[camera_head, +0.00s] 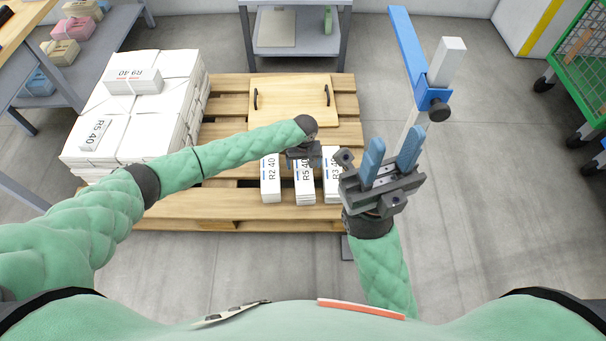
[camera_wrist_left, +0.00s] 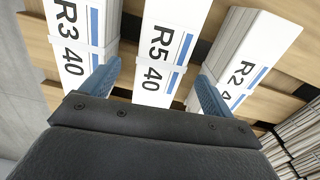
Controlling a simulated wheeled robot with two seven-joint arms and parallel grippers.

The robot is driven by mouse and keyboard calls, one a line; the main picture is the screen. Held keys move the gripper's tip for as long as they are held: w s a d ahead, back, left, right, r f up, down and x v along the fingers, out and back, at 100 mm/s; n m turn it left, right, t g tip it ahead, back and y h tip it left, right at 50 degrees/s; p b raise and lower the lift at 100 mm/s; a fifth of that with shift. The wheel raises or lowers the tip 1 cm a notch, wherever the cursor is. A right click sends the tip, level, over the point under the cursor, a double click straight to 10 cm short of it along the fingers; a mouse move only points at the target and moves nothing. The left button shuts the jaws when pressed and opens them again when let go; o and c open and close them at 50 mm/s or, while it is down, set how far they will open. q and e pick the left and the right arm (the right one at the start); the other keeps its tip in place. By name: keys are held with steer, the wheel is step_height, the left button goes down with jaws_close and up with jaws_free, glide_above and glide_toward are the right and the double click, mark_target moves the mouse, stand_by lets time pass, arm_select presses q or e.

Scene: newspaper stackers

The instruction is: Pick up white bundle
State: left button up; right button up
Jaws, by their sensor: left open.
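Three white bundles stand in a row on the wooden pallet: R2 40 (camera_head: 270,180), R5 40 (camera_head: 305,186) and one whose label is partly hidden (camera_head: 332,188). In the left wrist view they read R3 40 (camera_wrist_left: 72,45), R5 40 (camera_wrist_left: 165,50) and R2 40 (camera_wrist_left: 243,60). My left gripper (camera_head: 304,158) hangs over the row, partly covering the bundles' far ends. Its blue fingers are apart and empty, one on each side of R5 40 in the left wrist view; their height cannot be told. My right gripper (camera_head: 392,150) is open and empty, right of the row.
A tall stack of white bundles (camera_head: 165,115) stands at the pallet's left, with R9 40 (camera_head: 134,80) and R5 40 (camera_head: 97,133) on top. A wooden board with handles (camera_head: 290,95) lies behind. A blue-and-grey post (camera_head: 408,50) rises right of the pallet. Floor (camera_head: 500,210) is clear at right.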

mark_target(303, 169)
arm_select(q)
steer(key=shift+a+f+b, duration=0.15)
steer(key=shift+f+b, duration=0.95)
steer(key=shift+f, duration=2.4)
steer(key=shift+s, duration=0.1)
steer(key=shift+c, duration=0.2)
steer(key=shift+r, duration=0.1)
steer(key=c, duration=1.8)
